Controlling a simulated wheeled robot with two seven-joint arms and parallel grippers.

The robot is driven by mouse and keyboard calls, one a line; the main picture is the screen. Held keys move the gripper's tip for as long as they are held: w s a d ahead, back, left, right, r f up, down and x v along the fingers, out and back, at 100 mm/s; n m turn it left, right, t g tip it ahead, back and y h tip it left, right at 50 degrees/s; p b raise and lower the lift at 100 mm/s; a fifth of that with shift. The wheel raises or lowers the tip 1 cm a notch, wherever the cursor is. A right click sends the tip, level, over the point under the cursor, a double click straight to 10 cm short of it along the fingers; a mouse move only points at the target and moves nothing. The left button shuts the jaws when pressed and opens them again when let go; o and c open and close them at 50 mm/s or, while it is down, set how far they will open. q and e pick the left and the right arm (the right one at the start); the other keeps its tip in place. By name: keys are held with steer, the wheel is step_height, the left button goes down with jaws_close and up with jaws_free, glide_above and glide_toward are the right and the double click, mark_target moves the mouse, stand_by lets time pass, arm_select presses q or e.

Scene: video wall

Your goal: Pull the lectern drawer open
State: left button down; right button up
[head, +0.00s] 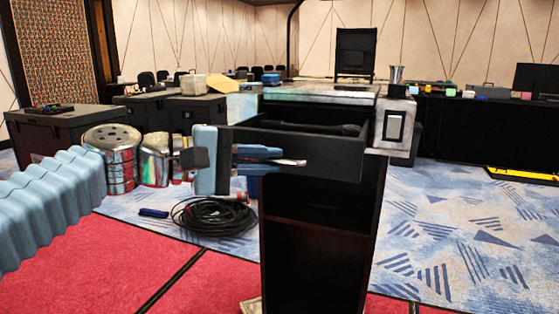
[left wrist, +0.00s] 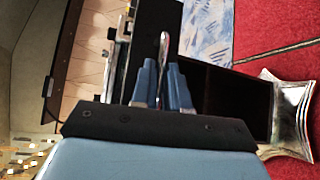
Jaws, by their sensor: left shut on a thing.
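The black lectern (head: 318,245) stands in the middle of the head view, with an open shelf space below. Its drawer (head: 335,163) sticks out toward me, and a dark long object (head: 325,127), perhaps a microphone, lies inside. My left gripper (head: 280,157) comes in from the left, and its blue fingers are shut on the metal drawer handle (head: 293,162). In the left wrist view the fingers (left wrist: 162,75) close on both sides of the shiny handle (left wrist: 164,48). The gripper hides part of the drawer front. My right gripper does not show.
Shiny metal canisters (head: 112,152) and a coil of black cable (head: 214,216) are left of the lectern. A pale box (head: 396,125) stands at its right. Dark cases (head: 66,130) are at the left. Patterned carpet (head: 455,230) at the right is clear.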

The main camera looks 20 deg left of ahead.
arm_select(q)
steer(key=s+b, duration=0.1)
steer(key=s, duration=0.6)
steer(key=shift+a, duration=0.15)
steer(key=shift+s, duration=0.1)
steer(key=c, duration=1.2)
jaws_free()
steer(key=v, duration=1.3)
steer(key=shift+s+a, duration=0.25)
steer(key=shift+s, duration=0.05)
steer(key=shift+r, duration=0.1)
